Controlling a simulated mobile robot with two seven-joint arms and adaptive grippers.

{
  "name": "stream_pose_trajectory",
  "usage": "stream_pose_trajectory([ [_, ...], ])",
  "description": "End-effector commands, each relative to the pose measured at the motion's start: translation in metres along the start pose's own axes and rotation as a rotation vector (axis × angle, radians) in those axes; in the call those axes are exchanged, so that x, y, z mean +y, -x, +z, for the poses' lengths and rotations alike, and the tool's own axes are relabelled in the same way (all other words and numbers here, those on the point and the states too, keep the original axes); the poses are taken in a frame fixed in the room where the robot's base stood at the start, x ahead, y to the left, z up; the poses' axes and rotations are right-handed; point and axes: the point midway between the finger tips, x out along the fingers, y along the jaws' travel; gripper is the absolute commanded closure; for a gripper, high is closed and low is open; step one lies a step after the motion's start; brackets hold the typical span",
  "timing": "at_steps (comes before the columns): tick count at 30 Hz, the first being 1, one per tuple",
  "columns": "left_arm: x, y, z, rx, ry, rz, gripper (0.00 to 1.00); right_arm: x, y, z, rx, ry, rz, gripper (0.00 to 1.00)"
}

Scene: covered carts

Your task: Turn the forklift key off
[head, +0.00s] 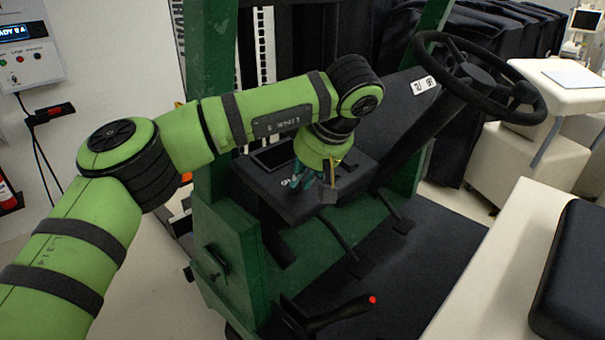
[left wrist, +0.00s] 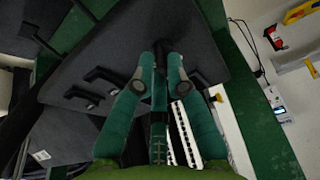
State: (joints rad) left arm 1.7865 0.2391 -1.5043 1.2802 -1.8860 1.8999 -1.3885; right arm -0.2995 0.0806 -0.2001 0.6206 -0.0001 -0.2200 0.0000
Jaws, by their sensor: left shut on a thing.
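The green forklift (head: 222,225) stands in the middle of the head view, with a dark dash panel (head: 262,198) behind its floor. My left gripper (head: 303,181) is at this panel, its teal fingers pointing down at it. In the left wrist view, my left gripper (left wrist: 161,72) has its fingertips close together on a small dark piece at the panel face (left wrist: 195,40), which I take to be the forklift key (left wrist: 161,48). Most of the key is hidden between the fingers, so its turn angle cannot be read. My right gripper is not in view.
The steering wheel (head: 480,78) and its column rise to the right of my left arm. Pedals (head: 403,224) and a red-tipped lever (head: 372,299) are below. A dark seat (head: 575,275) is at the right. A wall charger (head: 24,50) with a cable hangs at the left.

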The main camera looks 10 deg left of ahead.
Motion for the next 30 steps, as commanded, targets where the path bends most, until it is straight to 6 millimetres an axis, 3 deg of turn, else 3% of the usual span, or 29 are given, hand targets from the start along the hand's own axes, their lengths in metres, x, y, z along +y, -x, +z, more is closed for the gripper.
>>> stream_pose_trajectory([
  [12, 0.0016, 0.001, -0.0017, 0.001, 0.162, -0.045, 1.0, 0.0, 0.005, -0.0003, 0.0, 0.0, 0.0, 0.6],
  [27, 0.0017, 0.0007, -0.0021, 0.001, 0.18, -0.049, 1.0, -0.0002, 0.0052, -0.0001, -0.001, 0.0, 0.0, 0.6],
  [28, 0.0017, 0.0007, -0.0021, 0.001, 0.179, -0.049, 0.78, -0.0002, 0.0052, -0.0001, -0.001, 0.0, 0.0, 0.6],
  [29, 0.0016, 0.0007, -0.0021, 0.001, 0.179, -0.049, 0.66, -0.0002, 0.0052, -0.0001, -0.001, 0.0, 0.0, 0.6],
  [30, 0.0016, 0.0007, -0.002, 0.001, 0.179, -0.049, 0.61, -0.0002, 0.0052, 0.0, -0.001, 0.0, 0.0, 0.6],
])
